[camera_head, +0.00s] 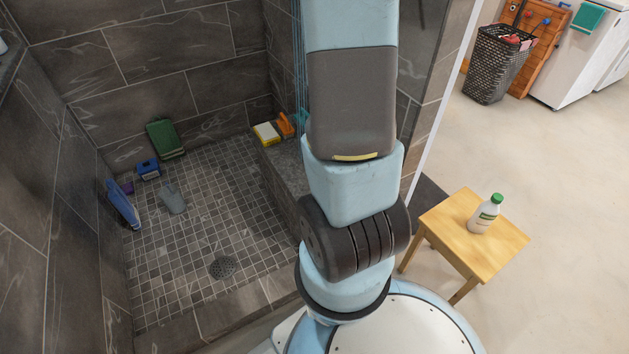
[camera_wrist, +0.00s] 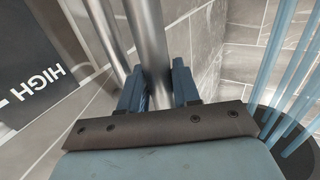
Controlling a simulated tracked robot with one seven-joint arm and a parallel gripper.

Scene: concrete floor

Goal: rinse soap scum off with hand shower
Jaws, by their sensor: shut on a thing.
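In the wrist view the two blue fingers of my gripper (camera_wrist: 160,85) are shut on a chrome tube (camera_wrist: 150,40), one finger on each side. I cannot tell whether the tube is the hand shower's handle. At the right, pale blue see-through streams (camera_wrist: 290,75) meet a dark round thing (camera_wrist: 303,160), which may be a shower head. Thin blue streams (camera_head: 299,45) also show beside my arm in the head view. There my gripper is hidden. The tiled shower floor (camera_head: 215,220) has a round drain (camera_head: 222,268). I cannot make out soap scum.
Several cleaning items, including a green one (camera_head: 165,139) and a blue one (camera_head: 123,204), lie in the shower. A bottle (camera_head: 485,213) stands on a wooden stool (camera_head: 450,222) at right. A dark panel (camera_wrist: 40,60) reads HIGH.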

